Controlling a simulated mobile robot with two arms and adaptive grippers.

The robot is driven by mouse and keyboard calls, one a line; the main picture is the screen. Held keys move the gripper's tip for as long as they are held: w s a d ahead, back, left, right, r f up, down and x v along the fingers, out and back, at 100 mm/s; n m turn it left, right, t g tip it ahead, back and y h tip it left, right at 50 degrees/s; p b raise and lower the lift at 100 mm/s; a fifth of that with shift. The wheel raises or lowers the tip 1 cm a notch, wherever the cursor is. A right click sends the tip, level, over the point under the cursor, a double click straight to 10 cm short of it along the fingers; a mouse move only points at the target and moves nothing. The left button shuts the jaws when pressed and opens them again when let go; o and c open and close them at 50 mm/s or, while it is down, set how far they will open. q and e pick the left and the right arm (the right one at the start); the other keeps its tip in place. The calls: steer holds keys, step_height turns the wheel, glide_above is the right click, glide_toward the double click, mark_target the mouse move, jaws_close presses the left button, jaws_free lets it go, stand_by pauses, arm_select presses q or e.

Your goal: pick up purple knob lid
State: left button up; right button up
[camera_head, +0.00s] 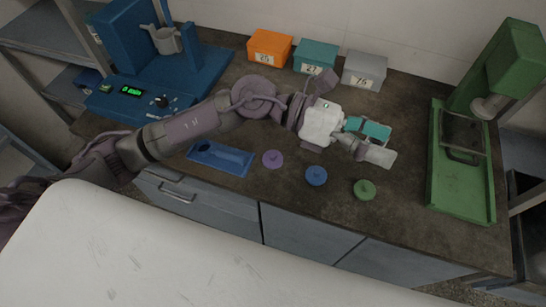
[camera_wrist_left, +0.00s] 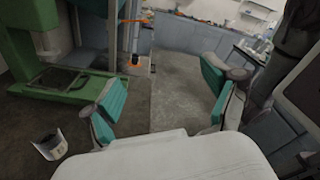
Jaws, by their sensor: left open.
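The purple knob lid (camera_head: 273,159) lies on the dark bench near its front edge, between the blue tray and the blue knob lid (camera_head: 316,176). A green knob lid (camera_head: 364,190) lies farther right. My left gripper (camera_head: 380,142) is open and empty above the bench, to the right of the purple lid and apart from it. Its teal finger pads show in the left wrist view (camera_wrist_left: 160,95), spread wide with nothing between them. The purple lid does not show in the wrist view. My right gripper is not in view.
A blue tray (camera_head: 221,157) lies left of the purple lid. Orange (camera_head: 269,47), teal (camera_head: 315,57) and grey (camera_head: 364,69) boxes stand along the wall. A blue machine (camera_head: 130,98) is at left, a green one (camera_head: 460,185) at right.

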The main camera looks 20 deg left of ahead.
arm_select(q)
steer(key=a+f+m+y, duration=0.3)
steer(key=f+y, duration=0.2)
steer(key=f, duration=0.1)
steer(key=m+t+y, duration=0.1)
steer(key=m+y, duration=0.1)
steer(key=y, duration=0.9)
glide_toward(272, 154)
step_height(272, 154, down, 5)
steer(key=shift+f+p, duration=0.15)
steer(key=shift+p, duration=0.65)
steer(key=f+p, duration=0.1)
steer(key=f, duration=0.1)
steer(key=d+f+p, duration=0.1)
steer(key=f, duration=0.2)
steer(key=shift+f, duration=0.35)
steer(key=c, duration=0.9)
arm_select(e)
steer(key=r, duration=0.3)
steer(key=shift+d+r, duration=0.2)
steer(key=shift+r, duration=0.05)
